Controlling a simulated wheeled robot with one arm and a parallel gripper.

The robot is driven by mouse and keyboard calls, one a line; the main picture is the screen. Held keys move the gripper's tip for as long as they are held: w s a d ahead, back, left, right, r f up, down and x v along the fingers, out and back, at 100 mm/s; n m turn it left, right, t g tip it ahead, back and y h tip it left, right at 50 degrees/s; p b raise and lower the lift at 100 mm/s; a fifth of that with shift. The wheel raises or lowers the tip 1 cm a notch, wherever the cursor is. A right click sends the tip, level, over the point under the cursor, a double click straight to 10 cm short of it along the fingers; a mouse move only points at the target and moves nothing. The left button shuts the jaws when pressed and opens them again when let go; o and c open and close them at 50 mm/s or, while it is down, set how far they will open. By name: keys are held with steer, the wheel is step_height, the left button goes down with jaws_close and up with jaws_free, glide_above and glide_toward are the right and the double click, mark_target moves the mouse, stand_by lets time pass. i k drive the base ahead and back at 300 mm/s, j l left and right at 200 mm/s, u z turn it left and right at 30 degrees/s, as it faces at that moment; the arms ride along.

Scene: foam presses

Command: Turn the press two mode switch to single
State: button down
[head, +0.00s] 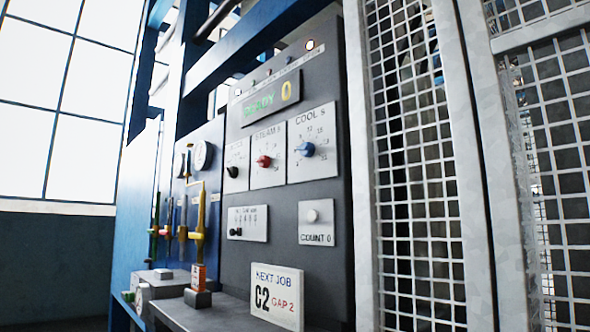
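A grey control panel (322,180) fills the middle of the head view. A small white plate (256,218) low on its left carries a black switch or knob (235,232) at its lower left. The plate's lettering is too small to read, so I cannot tell whether this is the mode switch or how it is set. No marking for press two is legible. My gripper is not in view.
The panel has a black knob (233,172), a red STEAM knob (264,161), a blue COOL knob (306,149) and a white COUNT button (312,216). A NEXT JOB card (277,297) stands below. Mesh guarding (415,170) closes the right side.

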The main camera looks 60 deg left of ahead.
mark_target(232, 172)
steer(key=u, duration=2.35)
steer(key=i+j+z, duration=0.15)
steer(key=i+j, duration=0.15)
steer(key=i+j+z, duration=0.15)
steer(key=i+j, duration=0.15)
steer(key=j, duration=0.15)
steer(key=i+j+z, duration=0.15)
steer(key=i+j, duration=0.15)
steer(key=j, duration=0.15)
